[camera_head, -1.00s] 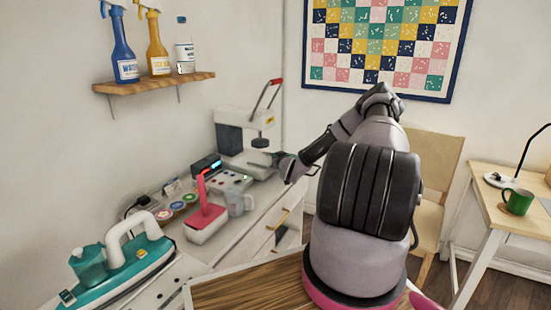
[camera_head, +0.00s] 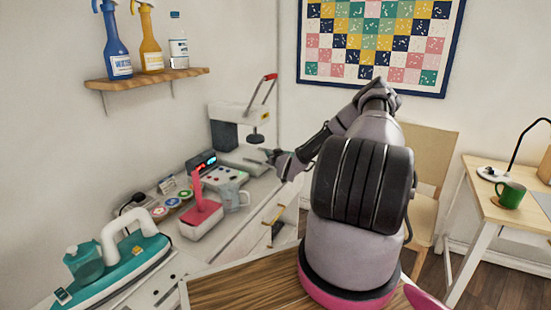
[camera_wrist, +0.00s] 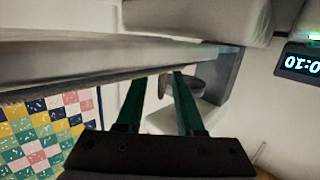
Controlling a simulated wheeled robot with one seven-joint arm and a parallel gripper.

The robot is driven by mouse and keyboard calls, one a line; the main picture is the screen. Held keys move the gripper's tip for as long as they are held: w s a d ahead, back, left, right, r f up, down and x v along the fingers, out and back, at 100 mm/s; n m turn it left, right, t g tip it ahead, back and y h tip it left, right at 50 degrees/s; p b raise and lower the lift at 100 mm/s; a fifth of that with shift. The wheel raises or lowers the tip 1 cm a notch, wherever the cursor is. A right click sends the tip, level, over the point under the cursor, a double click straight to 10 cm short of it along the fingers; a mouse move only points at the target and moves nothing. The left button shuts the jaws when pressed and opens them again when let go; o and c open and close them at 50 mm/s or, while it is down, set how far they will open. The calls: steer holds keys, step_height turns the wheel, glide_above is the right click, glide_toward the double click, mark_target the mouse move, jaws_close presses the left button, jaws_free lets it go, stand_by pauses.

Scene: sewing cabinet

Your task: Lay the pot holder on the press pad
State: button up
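The press (camera_head: 238,118) stands at the far end of the counter, with a red handle and a dark round head above its pale base. Its flat pad area (camera_head: 238,160) is low under the head. My gripper (camera_head: 264,155) is beside the front right of this base. In the wrist view, which looks upside down, two green fingers of my gripper (camera_wrist: 160,80) stand apart, with a see-through gap. A long pale grey slab (camera_wrist: 80,62) crosses past the fingertips; I cannot tell what it is. I cannot make out the pot holder for certain.
A display box (camera_head: 202,162), a pink-handled tool (camera_head: 203,218), a grey mug (camera_head: 233,196) and a teal iron (camera_head: 120,262) crowd the counter. A chair (camera_head: 430,165) and a desk with a green mug (camera_head: 509,195) are at right. A bottle shelf (camera_head: 150,78) hangs at left.

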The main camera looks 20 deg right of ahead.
steer(key=v, duration=1)
steer(key=s+a+r+n+g+y, duration=0.1)
steer(key=s+a+r+g, duration=0.15)
steer(key=r, duration=0.55)
steer(key=s+a+r+g, duration=0.2)
steer(key=s+a+r, duration=0.2)
steer(key=r, duration=0.5)
steer(key=s+a+r+n+g+y, duration=0.1)
steer(key=s+a+r+g, duration=0.2)
steer(key=r, duration=0.5)
steer(key=s+a+r+m, duration=0.1)
steer(key=s+a+r, duration=0.2)
steer(key=s, duration=0.6)
steer(key=s+a+r+m+g+y, duration=0.1)
steer(key=s+a+r+m, duration=0.1)
steer(key=s+r, duration=0.5)
steer(key=s+a+r+m+y, duration=0.1)
steer(key=s+a+r, duration=0.3)
steer(key=s, duration=0.7)
steer(key=shift+s+a+r+m, duration=0.3)
steer(key=shift+s+r+m, duration=0.1)
steer(key=shift+r, duration=0.35)
